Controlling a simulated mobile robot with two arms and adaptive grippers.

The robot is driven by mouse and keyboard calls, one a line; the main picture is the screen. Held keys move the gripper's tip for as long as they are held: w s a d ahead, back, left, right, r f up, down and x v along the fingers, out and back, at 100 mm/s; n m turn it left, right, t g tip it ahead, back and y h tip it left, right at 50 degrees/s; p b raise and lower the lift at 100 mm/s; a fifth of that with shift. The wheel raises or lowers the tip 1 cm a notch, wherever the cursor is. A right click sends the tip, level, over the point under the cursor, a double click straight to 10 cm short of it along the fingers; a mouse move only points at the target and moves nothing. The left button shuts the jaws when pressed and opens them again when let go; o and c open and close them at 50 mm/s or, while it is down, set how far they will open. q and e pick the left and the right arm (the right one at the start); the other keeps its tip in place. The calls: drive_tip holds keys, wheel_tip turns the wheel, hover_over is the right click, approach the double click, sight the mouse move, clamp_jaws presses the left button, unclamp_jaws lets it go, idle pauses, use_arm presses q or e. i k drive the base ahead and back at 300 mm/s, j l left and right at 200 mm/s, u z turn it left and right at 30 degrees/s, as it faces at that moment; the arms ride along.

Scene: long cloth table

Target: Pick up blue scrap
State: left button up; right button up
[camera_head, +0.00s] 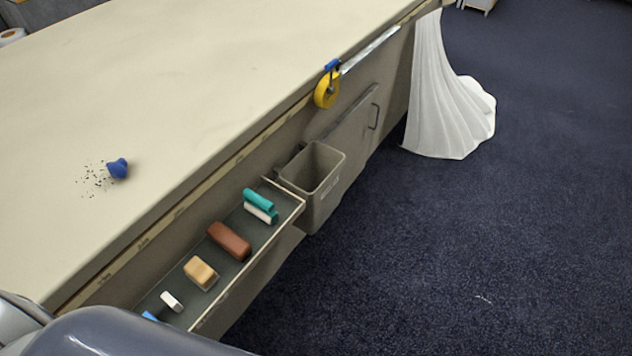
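The blue scrap (118,168) is a small crumpled blue piece lying on the cream table top (190,70), in the left part of the head view. Small dark specks (92,180) are scattered on the table just left of it. Neither of my grippers shows in the head view. Only a grey rounded part that looks like my own body shows at the bottom left, well apart from the scrap.
An open drawer (275,232) juts from the table's front, holding a teal-and-white item (260,201), a brown block (229,241) and a tan block (200,273). A grey bin (336,185) and a yellow tape (326,91) hang nearby. White cloth (440,105) drapes to the clear carpet.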

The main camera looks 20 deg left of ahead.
sight(117, 169)
drive_tip(key=u, duration=1.8)
